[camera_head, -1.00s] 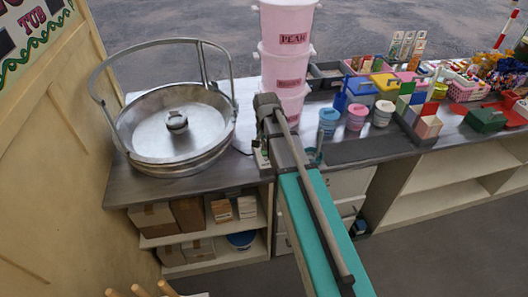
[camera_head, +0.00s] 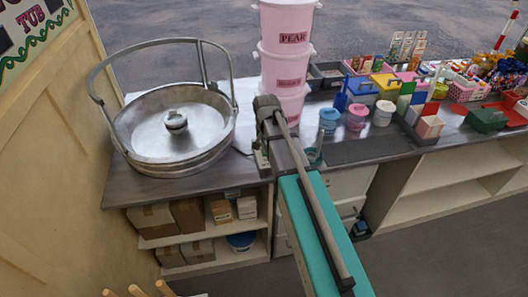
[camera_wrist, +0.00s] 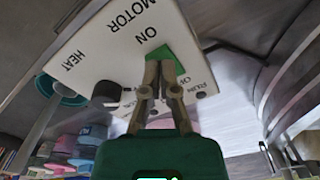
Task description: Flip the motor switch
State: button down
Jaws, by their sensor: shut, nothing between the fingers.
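The control box (camera_wrist: 115,55) fills the upper middle of the wrist view, a white panel lettered MOTOR, ON and HEAT. A green motor switch (camera_wrist: 163,54) sits by the word ON. My gripper (camera_wrist: 161,64) is shut and empty, its fingertips at the green switch, overlapping its lower edge. I cannot tell whether they touch it or which way it is set. A dark round knob (camera_wrist: 106,92) sits by the HEAT side. In the head view the box (camera_head: 261,158) is mostly hidden behind my arm, beside the metal bowl machine (camera_head: 140,160).
Stacked pink tubs (camera_head: 286,50) stand just behind my arm. Blue, pink and white small tubs (camera_head: 357,117) and several sweet boxes stand on the counter (camera_head: 140,190) to the right. The bowl's tall hoop handle (camera_head: 95,80) rises at left. A cream wall (camera_head: 60,150) borders the left.

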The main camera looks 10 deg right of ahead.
jog(key=shift+f+b, duration=0.5)
jog(key=shift+f, duration=0.1)
dwell(0.4)
jog(key=shift+r, duration=0.15)
jog(key=shift+r+p, duration=3.45)
jog(key=shift+p, duration=0.1)
jog(key=s+n, duration=0.6)
jog(key=s, duration=1)
